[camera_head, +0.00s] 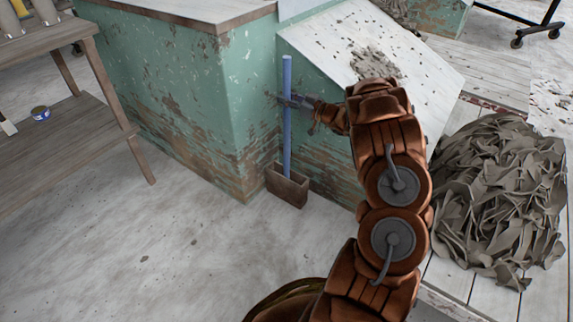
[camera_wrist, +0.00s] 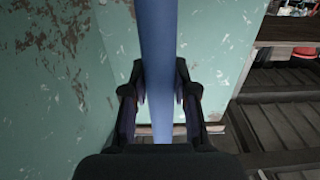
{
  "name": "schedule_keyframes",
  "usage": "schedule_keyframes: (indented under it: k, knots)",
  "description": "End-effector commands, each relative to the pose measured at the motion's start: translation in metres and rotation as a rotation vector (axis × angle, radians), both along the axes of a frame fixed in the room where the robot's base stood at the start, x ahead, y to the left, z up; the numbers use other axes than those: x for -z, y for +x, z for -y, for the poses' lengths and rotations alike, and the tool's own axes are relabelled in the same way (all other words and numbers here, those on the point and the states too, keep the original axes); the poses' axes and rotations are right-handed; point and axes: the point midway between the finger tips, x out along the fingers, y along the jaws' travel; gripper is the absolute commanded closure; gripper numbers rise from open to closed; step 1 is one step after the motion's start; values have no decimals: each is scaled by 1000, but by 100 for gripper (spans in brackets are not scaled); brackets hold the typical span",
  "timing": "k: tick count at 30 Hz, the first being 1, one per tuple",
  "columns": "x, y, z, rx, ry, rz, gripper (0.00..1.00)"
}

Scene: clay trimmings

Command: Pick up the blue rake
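The blue rake shows as a long blue handle (camera_head: 287,120) standing upright beside the green cabinet's corner. Its lower end goes into a small brown box (camera_head: 287,186) on the floor, and its head is hidden. My gripper (camera_head: 291,101) is at the upper half of the handle, reaching in from the right. In the wrist view the handle (camera_wrist: 157,60) runs between the two fingers of my gripper (camera_wrist: 159,85). The fingers stand on either side of it, with narrow gaps visible, so the gripper looks open around the handle.
The worn green cabinet (camera_head: 180,95) stands close behind the handle. A sloped white board (camera_head: 340,35) with clay crumbs is to its right. A heap of grey clay trimmings (camera_head: 500,195) lies at the right. A wooden shelf table (camera_head: 70,140) stands at left. The floor in front is clear.

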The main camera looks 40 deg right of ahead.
Motion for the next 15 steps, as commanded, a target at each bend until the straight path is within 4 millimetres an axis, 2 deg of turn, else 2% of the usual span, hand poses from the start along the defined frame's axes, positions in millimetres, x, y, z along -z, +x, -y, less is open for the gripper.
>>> schedule_keyframes:
  k: [1,7,15]
  knots:
    - [0,0,0,0,0,0,81]
    - [0,0,0,0,0,0,100]
    - [0,0,0,0,0,0,100]
